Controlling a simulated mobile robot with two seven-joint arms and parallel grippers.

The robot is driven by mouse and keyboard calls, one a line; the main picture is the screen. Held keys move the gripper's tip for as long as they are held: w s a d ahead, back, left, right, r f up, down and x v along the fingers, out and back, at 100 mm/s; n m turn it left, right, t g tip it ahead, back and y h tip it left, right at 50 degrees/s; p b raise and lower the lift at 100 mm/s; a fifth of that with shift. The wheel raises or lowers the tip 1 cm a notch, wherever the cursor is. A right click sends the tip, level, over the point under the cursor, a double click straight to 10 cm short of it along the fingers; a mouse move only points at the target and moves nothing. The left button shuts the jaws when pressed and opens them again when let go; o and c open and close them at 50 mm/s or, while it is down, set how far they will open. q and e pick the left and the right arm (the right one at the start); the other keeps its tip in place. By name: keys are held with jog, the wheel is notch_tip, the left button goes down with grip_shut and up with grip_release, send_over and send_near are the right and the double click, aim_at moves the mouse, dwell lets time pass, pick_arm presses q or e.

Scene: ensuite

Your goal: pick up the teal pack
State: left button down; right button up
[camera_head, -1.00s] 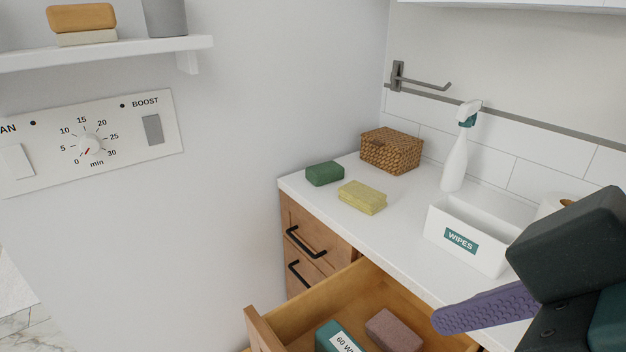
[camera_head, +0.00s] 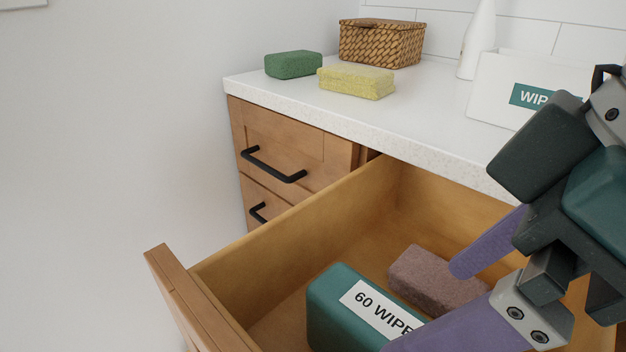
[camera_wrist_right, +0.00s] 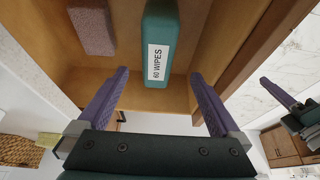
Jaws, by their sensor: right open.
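The teal pack (camera_head: 335,295), labelled "60 WIPES", lies in the open wooden drawer (camera_head: 290,240). In the right wrist view the pack (camera_wrist_right: 157,60) shows between the two purple fingers of my right gripper (camera_wrist_right: 158,76). The right gripper (camera_head: 424,306) is open, with its fingers over the drawer. In the head view one finger hides the pack's near right part. I see no contact with the pack. My left gripper (camera_wrist_right: 284,100) appears only partly, at the right edge of the right wrist view; its opening cannot be made out.
A mauve block (camera_head: 428,276) lies in the drawer close beside the pack. The drawer front (camera_head: 190,300) stands out at the left. On the white counter (camera_head: 400,115) are a green block (camera_head: 293,65), a yellow sponge (camera_head: 356,81), a wicker box (camera_head: 381,43), a spray bottle (camera_head: 477,40) and a WIPES box (camera_head: 500,90).

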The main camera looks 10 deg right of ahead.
aim_at(393, 322)
jog(key=shift+x, duration=0.95)
jog(key=b+x, duration=0.2)
jog(key=x, duration=0.1)
jog(key=b+x, duration=0.1)
jog(key=x, duration=0.1)
jog(key=shift+w+r, duration=0.1)
jog(key=shift+w, duration=0.2)
jog(key=shift+f+p, duration=0.2)
jog(key=shift+p, duration=0.25)
jog(key=c, duration=0.7)
grip_shut()
